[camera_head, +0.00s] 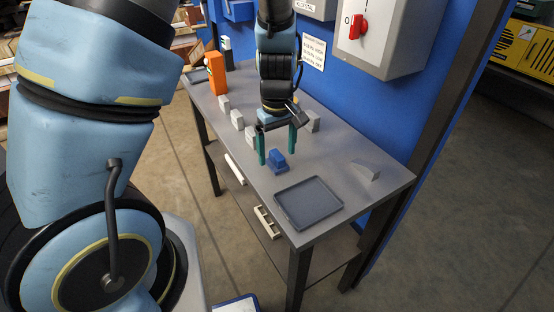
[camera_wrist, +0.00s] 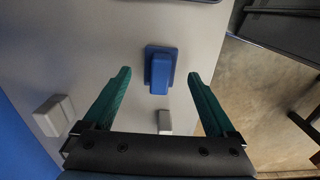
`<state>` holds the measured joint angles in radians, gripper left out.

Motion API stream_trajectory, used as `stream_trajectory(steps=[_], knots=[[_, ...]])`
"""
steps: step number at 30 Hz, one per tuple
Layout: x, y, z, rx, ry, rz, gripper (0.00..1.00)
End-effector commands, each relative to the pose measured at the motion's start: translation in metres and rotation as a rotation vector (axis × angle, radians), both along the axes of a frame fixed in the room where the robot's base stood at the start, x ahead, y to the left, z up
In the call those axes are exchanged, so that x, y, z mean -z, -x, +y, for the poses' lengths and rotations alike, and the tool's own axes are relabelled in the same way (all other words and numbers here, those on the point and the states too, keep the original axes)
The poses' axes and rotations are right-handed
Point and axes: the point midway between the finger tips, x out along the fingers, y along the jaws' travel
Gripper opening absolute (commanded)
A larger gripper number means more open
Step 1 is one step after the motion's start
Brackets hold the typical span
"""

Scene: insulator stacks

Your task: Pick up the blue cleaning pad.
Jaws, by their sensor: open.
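The blue cleaning pad (camera_head: 277,162) lies on the grey table (camera_head: 330,165), with a flat base and a raised blue block on top as a grip. In the wrist view the pad (camera_wrist: 161,70) lies ahead of and between my two green fingertips. My gripper (camera_head: 277,158) is open and points down above the table near the pad. In the wrist view the fingers of my gripper (camera_wrist: 159,73) are wide apart with nothing between them, and they do not appear to touch the pad.
Several pale blocks (camera_head: 237,119) stand along the left edge, with an orange box (camera_head: 217,73) behind. A grey block (camera_head: 312,121) stands by the blue wall.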

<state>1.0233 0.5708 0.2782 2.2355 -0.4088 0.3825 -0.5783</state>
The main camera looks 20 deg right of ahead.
Motion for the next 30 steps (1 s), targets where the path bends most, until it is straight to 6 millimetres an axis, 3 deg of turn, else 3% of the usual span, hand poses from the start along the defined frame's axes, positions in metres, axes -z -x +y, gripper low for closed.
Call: stream_trajectory(steps=[4, 12, 30], knots=[[0.017, -0.001, 0.001, -0.001, -0.002, -0.001, 0.91], [0.020, 0.000, 0.000, 0.000, 0.000, -0.001, 0.91], [0.020, 0.000, 0.000, 0.000, 0.000, -0.001, 0.25]])
